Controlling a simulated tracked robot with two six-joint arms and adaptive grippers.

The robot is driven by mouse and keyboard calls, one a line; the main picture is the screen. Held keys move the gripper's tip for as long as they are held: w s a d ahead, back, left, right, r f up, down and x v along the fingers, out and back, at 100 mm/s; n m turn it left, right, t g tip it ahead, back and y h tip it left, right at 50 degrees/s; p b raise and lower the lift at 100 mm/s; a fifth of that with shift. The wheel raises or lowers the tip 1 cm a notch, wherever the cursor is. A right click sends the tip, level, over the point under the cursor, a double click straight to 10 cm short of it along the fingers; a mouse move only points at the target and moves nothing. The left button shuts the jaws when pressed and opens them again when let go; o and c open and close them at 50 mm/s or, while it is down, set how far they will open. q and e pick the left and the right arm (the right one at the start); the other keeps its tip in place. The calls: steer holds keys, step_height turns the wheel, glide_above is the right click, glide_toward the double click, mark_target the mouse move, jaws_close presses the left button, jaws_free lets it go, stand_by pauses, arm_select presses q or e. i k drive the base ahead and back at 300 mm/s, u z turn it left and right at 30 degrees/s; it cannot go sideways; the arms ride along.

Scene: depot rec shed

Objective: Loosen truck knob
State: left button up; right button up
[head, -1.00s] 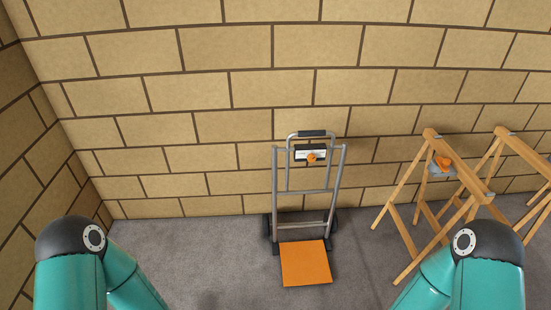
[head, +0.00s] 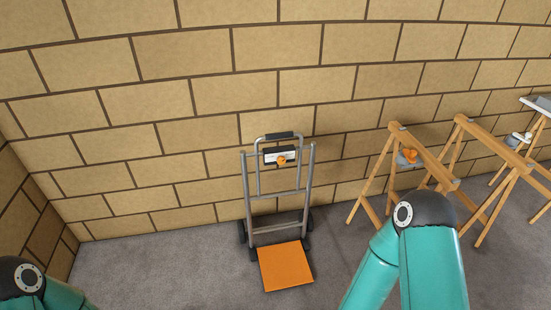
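A grey hand truck (head: 248,190) with an orange toe plate (head: 285,266) stands upright against the brick wall, a little left of the picture's middle. Its orange knob (head: 281,160) sits on a white and dark plate (head: 270,156) just under the dark top handle (head: 279,135). Nothing touches the knob. Parts of my teal arms show at the bottom left and bottom right. Both of my grippers are outside the picture, so their state is hidden.
Wooden sawhorses (head: 433,160) stand to the right, with an orange item on a grey bracket (head: 407,158) at the nearer one. A light surface (head: 537,104) shows at the far right edge. The grey floor (head: 180,270) left of the truck is clear.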

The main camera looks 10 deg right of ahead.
mark_target(281, 160)
steer(key=i, duration=0.9)
steer(key=z, duration=0.05)
